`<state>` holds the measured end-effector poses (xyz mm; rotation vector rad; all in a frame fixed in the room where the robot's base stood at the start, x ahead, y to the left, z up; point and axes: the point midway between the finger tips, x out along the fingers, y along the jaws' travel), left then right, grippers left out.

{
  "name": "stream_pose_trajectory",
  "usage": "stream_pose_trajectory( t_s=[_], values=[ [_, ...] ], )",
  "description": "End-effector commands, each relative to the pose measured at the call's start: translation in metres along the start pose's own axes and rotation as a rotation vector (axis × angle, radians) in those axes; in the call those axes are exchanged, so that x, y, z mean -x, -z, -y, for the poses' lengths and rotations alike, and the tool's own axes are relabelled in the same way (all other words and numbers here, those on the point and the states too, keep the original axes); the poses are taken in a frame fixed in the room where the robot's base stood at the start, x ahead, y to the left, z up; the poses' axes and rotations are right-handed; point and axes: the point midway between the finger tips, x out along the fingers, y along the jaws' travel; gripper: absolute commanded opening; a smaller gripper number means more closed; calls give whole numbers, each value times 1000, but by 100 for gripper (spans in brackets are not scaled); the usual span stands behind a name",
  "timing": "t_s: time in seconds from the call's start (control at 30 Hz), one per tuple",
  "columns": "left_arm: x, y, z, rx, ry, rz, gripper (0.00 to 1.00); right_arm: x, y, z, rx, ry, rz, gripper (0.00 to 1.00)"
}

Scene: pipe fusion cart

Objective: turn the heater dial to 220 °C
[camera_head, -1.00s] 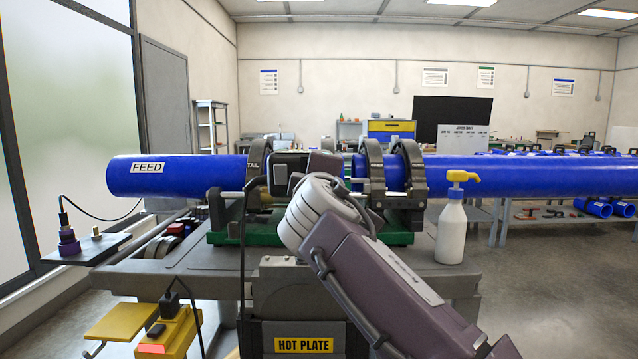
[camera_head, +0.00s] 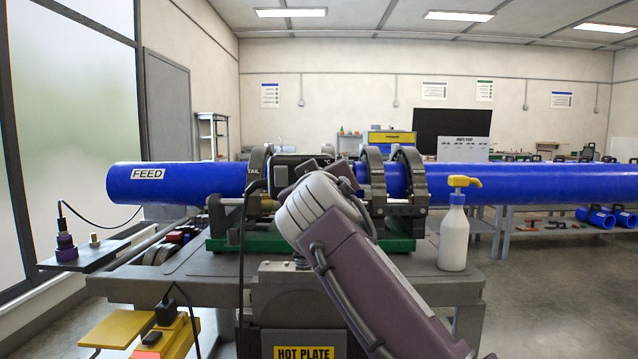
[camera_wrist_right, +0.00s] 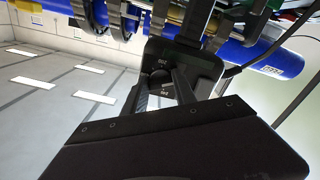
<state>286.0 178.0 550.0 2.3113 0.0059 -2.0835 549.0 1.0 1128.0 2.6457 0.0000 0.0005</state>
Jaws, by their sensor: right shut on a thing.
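The heater (camera_head: 284,168) is a dark unit clamped between the pipe ends on the cart, with its front partly covered by my right wrist. In the right wrist view its black panel (camera_wrist_right: 160,55) carries small white markings, too small to read surely. My right gripper (camera_wrist_right: 163,88) is up against this panel, shut on the heater dial. The dial is mostly hidden between the fingers, so its setting cannot be read. In the head view my right arm hides the fingertips and the dial. My left gripper is not in view.
The blue FEED pipe (camera_head: 220,180) lies in black clamps (camera_head: 407,180) on the cart. A white pump bottle (camera_head: 454,238) stands on the cart's right. A HOT PLATE holder (camera_head: 303,340) hangs in front. A yellow box (camera_head: 175,338) is at lower left.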

Motion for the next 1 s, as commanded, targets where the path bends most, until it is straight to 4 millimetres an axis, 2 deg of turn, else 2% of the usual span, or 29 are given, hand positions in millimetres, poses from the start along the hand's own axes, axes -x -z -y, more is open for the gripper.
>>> stream_pose_trajectory(
  t_s=[0.3, 0.87, 0.9, 0.97, 1.0],
  values=[
    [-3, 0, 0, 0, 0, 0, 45, 0, -1, 2, -119, 1, 2, 0],
    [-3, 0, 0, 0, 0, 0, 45, 0, -1, 1, -147, 1, 3, 0],
    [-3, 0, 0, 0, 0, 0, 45, 0, -1, 1, -147, 1, 3, 35],
    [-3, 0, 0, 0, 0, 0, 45, 0, -1, 1, -147, 1, 3, 52],
    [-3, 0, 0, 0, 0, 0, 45, 0, -1, 1, -147, 1, 2, 55]
  ],
)
